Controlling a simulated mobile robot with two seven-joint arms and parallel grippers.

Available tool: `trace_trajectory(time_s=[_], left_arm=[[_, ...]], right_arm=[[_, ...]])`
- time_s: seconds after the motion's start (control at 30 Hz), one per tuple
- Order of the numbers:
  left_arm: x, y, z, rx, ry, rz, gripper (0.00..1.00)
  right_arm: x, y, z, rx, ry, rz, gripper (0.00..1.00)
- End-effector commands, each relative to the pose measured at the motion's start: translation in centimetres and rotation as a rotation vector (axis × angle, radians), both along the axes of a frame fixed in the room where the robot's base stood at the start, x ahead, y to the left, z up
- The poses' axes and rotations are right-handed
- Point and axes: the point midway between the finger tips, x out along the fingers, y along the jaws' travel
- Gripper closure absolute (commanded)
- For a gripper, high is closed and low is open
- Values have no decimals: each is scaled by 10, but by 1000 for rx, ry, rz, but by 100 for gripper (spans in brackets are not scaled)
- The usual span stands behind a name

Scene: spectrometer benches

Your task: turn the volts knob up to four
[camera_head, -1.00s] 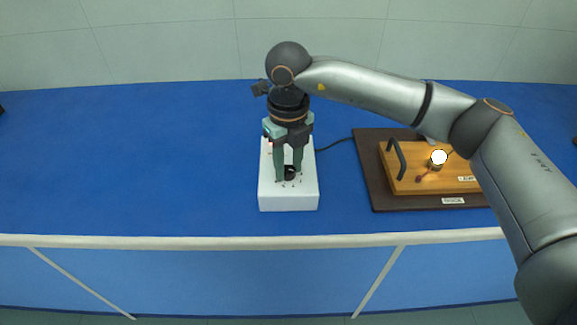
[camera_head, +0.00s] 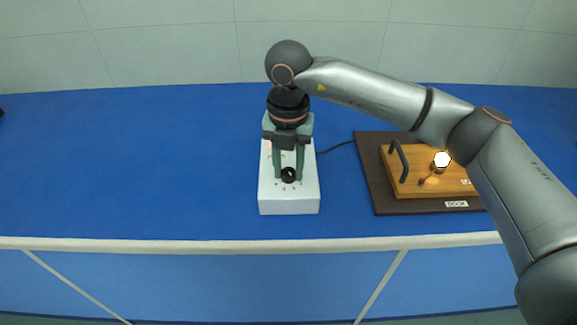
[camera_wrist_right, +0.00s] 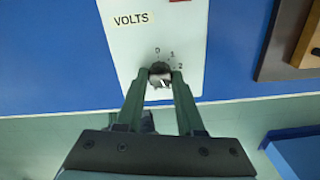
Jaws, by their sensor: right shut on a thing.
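The white box (camera_head: 289,205) stands on the blue bench, and a VOLTS label (camera_wrist_right: 133,20) shows on its top in the right wrist view. The black volts knob (camera_head: 288,175) is near the box's front end; it also shows in the right wrist view (camera_wrist_right: 160,70). Marks 0, 1 and 2 are legible around it; other marks are hidden or too small. A light mark shows on the knob's lower side in that view. My right gripper (camera_head: 288,177) points down with its fingers shut on the knob's two sides. My left gripper is out of view.
A dark board (camera_head: 385,205) to the right carries a wooden block (camera_head: 405,188) with a black handle (camera_head: 398,160) and a lit bulb (camera_head: 442,159). A black cable (camera_head: 335,147) runs between box and board. The blue bench (camera_head: 130,170) is clear on the left.

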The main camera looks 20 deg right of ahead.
Motion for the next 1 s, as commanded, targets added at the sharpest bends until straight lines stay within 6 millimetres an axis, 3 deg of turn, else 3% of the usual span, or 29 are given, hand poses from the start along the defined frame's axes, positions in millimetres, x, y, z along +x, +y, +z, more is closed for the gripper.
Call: trace_trajectory(time_s=[0.63,0.67,0.9,1.0], left_arm=[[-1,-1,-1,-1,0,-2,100],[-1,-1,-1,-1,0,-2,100],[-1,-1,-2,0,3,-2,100],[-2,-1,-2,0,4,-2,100]], right_arm=[[1,0,2,0,-6,-48,100],[1,0,2,0,-6,-48,60],[1,0,1,0,-4,-47,33],[1,0,1,0,-2,-47,33]])
